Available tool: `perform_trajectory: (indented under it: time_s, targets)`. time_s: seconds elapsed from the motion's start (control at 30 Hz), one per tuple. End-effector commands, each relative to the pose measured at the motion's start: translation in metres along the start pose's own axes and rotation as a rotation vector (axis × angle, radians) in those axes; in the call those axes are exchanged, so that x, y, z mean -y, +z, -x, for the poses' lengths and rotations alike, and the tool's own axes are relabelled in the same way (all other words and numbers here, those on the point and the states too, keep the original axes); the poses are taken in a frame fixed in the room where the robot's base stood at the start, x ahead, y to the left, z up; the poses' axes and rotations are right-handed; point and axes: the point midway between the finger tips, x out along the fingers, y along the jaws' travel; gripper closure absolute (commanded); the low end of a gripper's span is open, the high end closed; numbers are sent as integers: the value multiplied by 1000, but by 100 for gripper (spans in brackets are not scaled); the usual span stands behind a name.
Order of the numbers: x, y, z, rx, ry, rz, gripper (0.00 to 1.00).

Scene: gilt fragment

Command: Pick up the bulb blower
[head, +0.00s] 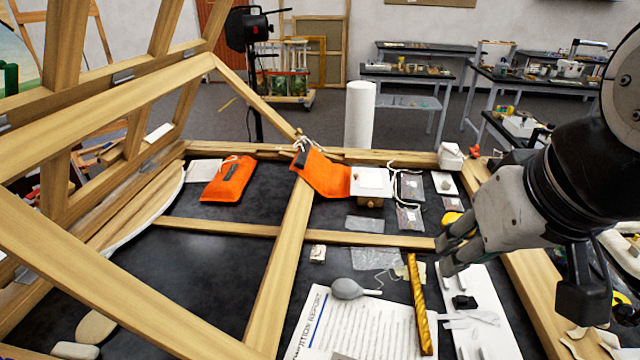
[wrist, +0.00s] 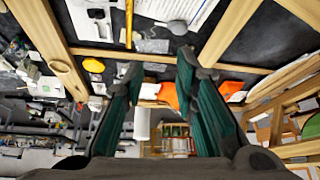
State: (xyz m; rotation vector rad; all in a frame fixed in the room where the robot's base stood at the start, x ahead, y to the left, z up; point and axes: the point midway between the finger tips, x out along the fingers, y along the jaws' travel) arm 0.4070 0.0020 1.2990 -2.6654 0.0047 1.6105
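The bulb blower (head: 347,289), a grey bulb with a thin pale nozzle, lies on the printed report sheet (head: 352,330) on the dark table, inside the wooden frame. It also shows near the top of the wrist view (wrist: 178,27). My gripper (head: 452,250) is in the air to the right of the blower in the head view, apart from it. In the wrist view my gripper's two fingers (wrist: 158,70) are spread with nothing between them.
A gilt strip (head: 419,305) lies right of the blower, beside a white board (head: 480,300) with small pieces. Wooden frame bars (head: 283,265) cross the table left of and behind the blower. Orange pouches (head: 229,180), a white box (head: 371,182) and clear bags (head: 376,258) lie farther back.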

Motion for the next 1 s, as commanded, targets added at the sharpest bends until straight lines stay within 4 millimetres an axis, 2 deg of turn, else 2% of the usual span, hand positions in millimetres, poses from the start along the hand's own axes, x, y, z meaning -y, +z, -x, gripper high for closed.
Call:
perform_trajectory:
  time_s: [0.03, 0.1, 0.13, 0.27, 0.47, 0.7, 1.0]
  targets:
    - [2, -5, -2, 15, -14, -28, 55]
    - [5, -14, -8, 43, -37, -91, 39]
    - [8, -19, -10, 58, -50, -125, 36]
    - [17, -44, -30, 136, -91, -306, 36]
    - [31, -79, -70, 258, -102, -596, 36]
    - [46, -110, -136, 378, -28, -931, 36]
    - [61, -126, -236, 440, 161, -1314, 36]
